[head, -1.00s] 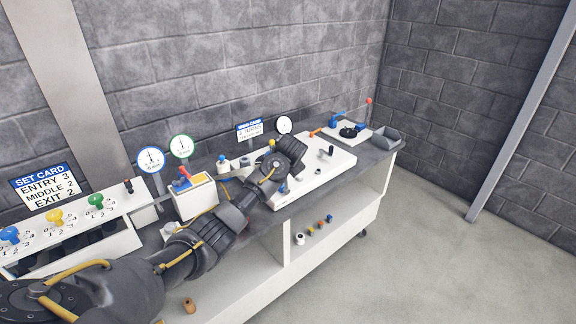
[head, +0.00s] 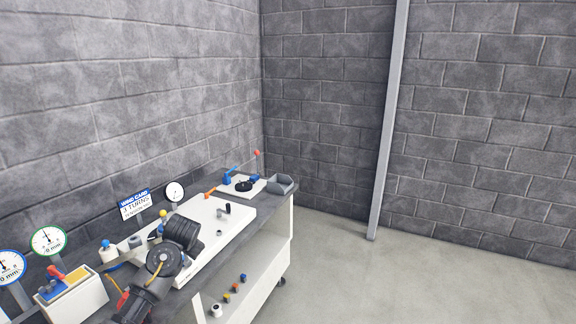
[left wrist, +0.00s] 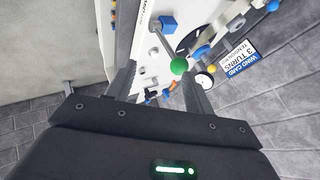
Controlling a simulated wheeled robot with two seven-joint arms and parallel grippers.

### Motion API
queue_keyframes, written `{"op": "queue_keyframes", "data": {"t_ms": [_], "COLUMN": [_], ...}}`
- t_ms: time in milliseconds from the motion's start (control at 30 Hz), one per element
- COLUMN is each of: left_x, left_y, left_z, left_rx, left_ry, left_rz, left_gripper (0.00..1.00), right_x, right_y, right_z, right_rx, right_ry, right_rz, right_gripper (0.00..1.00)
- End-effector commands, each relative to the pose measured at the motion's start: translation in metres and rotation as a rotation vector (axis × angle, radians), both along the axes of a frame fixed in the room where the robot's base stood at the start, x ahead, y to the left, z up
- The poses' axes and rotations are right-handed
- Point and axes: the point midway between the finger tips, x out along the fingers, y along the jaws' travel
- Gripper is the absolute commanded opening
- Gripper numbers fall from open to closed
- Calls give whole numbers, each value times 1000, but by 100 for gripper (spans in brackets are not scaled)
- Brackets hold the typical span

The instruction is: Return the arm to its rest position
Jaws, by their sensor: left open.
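My left arm (head: 160,265) comes up from the bottom left of the head view, over the near side of the white board on the bench. Its fingers are hidden there behind the dark wrist. In the left wrist view my left gripper (left wrist: 160,72) is open, with its two dark fingers apart. A green ball (left wrist: 179,65) shows between and beyond the fingers; I cannot tell its distance. I see nothing held. My right gripper is in neither view.
A wind card sign (head: 135,204) and a yellow-topped box (head: 75,300) stand left. A grey tray (head: 282,184) sits at the bench's far end. Open floor (head: 400,285) lies to the right.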

Motion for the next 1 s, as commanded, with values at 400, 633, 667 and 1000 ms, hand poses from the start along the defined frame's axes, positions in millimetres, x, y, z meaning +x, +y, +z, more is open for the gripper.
{"op": "queue_keyframes", "data": {"t_ms": [400,633,667,1000], "left_x": [-245,-357,-367,-457], "left_y": [-98,-115,-116,-121], "left_z": [-174,-187,-186,-173], "left_rx": [-274,-379,-387,-457], "left_ry": [166,223,227,272], "left_rz": [-39,11,18,87], "left_gripper": [53,53,53,53], "right_x": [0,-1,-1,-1], "right_y": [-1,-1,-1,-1], "right_z": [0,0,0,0], "right_rx": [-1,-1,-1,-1], "right_ry": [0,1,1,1], "right_rz": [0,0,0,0], "right_gripper": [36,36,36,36]}}
